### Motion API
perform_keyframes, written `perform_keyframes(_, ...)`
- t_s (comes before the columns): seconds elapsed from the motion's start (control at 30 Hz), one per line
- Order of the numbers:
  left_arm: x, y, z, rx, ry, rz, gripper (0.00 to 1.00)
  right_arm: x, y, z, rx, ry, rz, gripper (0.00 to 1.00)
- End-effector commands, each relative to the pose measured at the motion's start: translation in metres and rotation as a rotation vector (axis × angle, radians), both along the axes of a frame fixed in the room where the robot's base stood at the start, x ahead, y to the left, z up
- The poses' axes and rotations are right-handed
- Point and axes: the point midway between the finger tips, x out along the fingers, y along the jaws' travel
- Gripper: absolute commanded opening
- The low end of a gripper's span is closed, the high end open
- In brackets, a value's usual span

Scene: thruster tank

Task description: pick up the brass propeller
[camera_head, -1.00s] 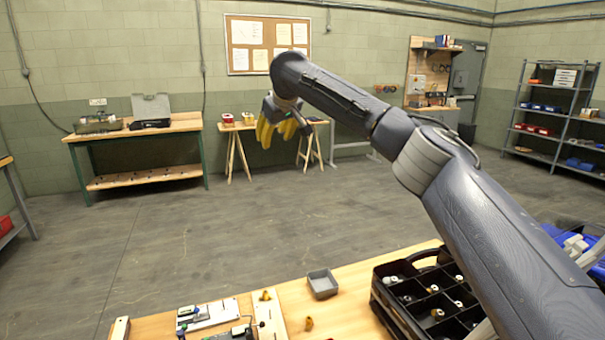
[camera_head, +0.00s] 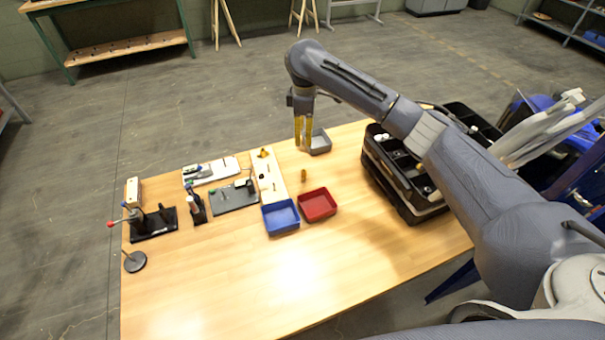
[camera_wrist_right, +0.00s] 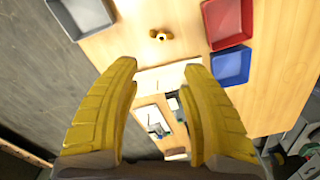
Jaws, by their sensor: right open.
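A small brass propeller (camera_head: 304,175) rests on the wooden table, between the grey tray and the red tray. In the right wrist view the propeller (camera_wrist_right: 160,36) shows rounded lobes and lies beyond the fingertips, not between them. A second small brass piece (camera_head: 264,153) sits at the far end of a pale board. My right gripper (camera_head: 304,146) points down near the table's far edge, beside the grey tray, with its yellow fingers apart. In the wrist view the right gripper (camera_wrist_right: 163,68) is open and empty. My left gripper is not in view.
A grey tray (camera_head: 320,142), a red tray (camera_head: 318,205) and a blue tray (camera_head: 281,216) stand around the propeller. A black compartment case (camera_head: 392,180) is at the right. The pale board (camera_head: 269,178) and tools are left. The table's front is clear.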

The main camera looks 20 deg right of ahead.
Motion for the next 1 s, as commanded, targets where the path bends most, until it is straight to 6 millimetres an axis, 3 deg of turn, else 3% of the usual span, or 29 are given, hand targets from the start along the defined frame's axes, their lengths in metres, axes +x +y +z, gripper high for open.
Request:
perform_keyframes(0.6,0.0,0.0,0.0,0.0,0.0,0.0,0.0,-0.002,0.001,-0.099,0.003,0.004,-0.002,0.44)
perform_keyframes(1.0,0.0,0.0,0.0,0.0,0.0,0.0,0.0,-0.001,0.001,-0.122,0.001,0.003,-0.001,0.44)
